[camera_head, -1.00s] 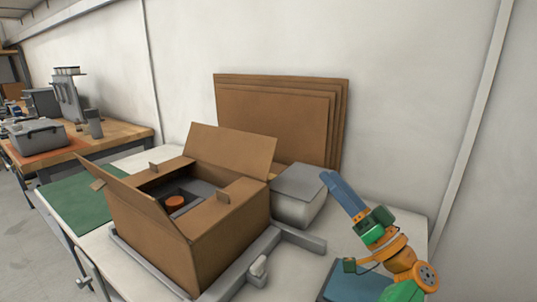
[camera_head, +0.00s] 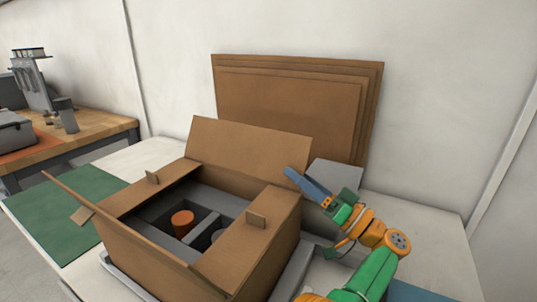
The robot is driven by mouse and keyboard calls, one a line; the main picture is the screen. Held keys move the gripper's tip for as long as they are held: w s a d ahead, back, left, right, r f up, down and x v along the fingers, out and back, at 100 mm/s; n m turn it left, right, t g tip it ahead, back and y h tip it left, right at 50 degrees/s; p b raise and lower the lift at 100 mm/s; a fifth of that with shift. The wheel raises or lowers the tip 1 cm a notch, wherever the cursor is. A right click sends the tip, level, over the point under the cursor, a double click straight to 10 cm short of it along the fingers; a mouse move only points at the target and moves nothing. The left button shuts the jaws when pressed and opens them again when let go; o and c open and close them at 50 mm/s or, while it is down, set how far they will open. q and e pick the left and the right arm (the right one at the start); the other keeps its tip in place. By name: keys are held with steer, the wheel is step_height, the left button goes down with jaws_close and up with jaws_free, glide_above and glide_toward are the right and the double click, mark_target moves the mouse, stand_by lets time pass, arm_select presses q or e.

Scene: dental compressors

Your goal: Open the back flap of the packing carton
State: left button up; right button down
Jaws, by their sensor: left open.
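The brown packing carton (camera_head: 262,262) stands open-topped on the white table, with a grey insert and an orange round part (camera_head: 182,222) inside. Its back flap (camera_head: 245,150) stands up along the rear edge, tilted slightly back. A front flap (camera_head: 125,232) also stands up and leans outward. The two short side flaps lie inward, each with a small upright tab (camera_head: 256,218). My left gripper (camera_head: 296,178), with blue fingers, is open beside the right end of the back flap; whether it touches is unclear. My right gripper is out of view.
Flat cardboard sheets (camera_head: 290,105) lean on the wall behind the carton. A grey box (camera_head: 336,175) stands behind my left gripper. A green mat (camera_head: 65,212) lies left of the carton. A wooden bench (camera_head: 85,132) with equipment is further left.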

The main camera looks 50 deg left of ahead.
mark_target(282, 161)
arm_select(q)
steer(key=p+x, duration=0.1)
steer(key=x, duration=0.1)
steer(key=p+x, duration=0.1)
steer(key=x, duration=0.2)
steer(key=shift+r, duration=0.4)
steer(key=shift+s+a, duration=0.1)
steer(key=shift+a, duration=0.1)
steer(key=shift+d, duration=0.1)
jaws_close()
steer(key=shift+f, duration=0.1)
stand_by(0.5)
